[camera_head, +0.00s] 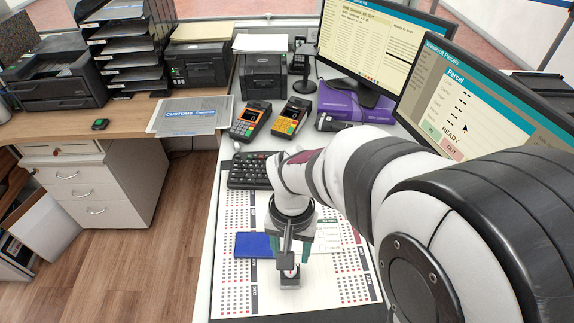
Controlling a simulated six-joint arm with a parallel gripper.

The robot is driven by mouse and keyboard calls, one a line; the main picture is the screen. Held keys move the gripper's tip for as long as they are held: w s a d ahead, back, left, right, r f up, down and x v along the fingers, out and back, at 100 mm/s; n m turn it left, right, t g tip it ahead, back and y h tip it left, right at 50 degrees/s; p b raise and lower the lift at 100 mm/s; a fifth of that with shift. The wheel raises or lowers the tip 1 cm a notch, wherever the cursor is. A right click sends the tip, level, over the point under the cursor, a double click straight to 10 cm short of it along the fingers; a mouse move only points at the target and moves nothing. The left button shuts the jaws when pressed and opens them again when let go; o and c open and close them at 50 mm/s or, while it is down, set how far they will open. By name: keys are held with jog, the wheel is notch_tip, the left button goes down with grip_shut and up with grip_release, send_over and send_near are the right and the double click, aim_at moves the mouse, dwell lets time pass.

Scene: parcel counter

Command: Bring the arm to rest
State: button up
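My gripper (290,254) points down over the printed desk mat (236,212) on the white counter. Its two teal fingers stand apart, one on each side of a dark upright part. A small dark block with a pale, pinkish top (290,279) stands on the mat just below the fingers. No finger visibly closes on it, though the dark part hides some of the space between them. My white arm reaches in from the right and covers much of the counter.
A blue pad (254,245) and a pale form (336,238) lie on the mat near the gripper. A black keyboard (247,170), two card terminals (251,121) (291,117), a purple parcel (352,104) and two monitors (362,42) (480,100) stand behind.

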jog(key=s+d+r+m+y, duration=0.1)
jog(key=s+d+r, duration=0.1)
jog(key=s, duration=0.5)
jog(key=s+d+r+m, duration=0.1)
jog(key=s+d+r, duration=0.1)
jog(key=s+r, duration=0.3)
jog(key=s, duration=0.3)
jog(key=shift+s+d+r+m+y, duration=0.2)
jog(key=shift+d+r+m+y, duration=0.1)
jog(key=shift+m+y, duration=0.1)
jog(key=o, duration=0.7)
jog(key=w+r+m, duration=0.1)
jog(key=w+r, duration=0.1)
jog(key=w, duration=0.1)
jog(key=w+r+m, duration=0.2)
jog(key=w+a+r+m, duration=0.1)
jog(key=w+r+m, duration=0.1)
jog(key=w+r, duration=0.1)
jog(key=shift+w+h, duration=0.35)
jog(key=shift+h, duration=0.05)
jog(key=w+a+r+m+h, duration=0.1)
jog(key=w+a+r+m, duration=0.2)
jog(key=w+r+m, duration=0.5)
jog(key=shift+n, duration=0.3)
jog(key=f, duration=0.4)
jog(key=w+f, duration=0.1)
jog(key=f, duration=0.7)
jog(key=shift+w+a, duration=0.15)
jog(key=shift+a, duration=0.15)
